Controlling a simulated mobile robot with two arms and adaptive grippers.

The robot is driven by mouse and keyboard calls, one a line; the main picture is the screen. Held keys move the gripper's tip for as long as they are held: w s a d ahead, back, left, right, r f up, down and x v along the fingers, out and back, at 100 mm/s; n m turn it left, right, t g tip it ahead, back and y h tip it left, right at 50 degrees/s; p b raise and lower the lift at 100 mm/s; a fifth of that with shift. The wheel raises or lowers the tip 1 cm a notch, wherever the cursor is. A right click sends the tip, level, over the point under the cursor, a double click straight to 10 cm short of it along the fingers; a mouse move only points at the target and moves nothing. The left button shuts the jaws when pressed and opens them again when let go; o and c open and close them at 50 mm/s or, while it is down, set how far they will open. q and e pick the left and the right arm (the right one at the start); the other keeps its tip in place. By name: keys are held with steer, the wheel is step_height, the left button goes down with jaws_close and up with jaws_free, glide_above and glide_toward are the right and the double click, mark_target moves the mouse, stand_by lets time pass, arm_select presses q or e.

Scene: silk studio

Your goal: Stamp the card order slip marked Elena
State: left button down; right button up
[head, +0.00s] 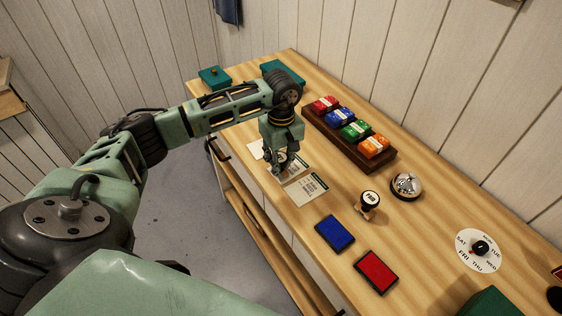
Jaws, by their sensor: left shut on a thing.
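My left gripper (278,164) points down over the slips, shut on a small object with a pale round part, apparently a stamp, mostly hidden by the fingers. Whether it touches a slip I cannot tell. Another stamp (368,202) with a labelled round top stands to the right. A blue ink pad (334,233) and a red ink pad (376,272) lie nearer. My right gripper is out of view.
A dark wooden rack (348,151) holds red, blue, green and orange bundles behind the slips. A silver bell (406,186) and a weekday dial (480,250) stand to the right. Teal boxes (283,73) sit at the far end. Bare wood (425,235) surrounds the pads.

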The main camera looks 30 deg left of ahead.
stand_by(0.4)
arm_select(q)
steer(key=shift+r+p, duration=0.55)
steer(key=shift+r, duration=0.3)
steer(key=shift+r+p, duration=1.2)
steer(key=shift+r, duration=1.4)
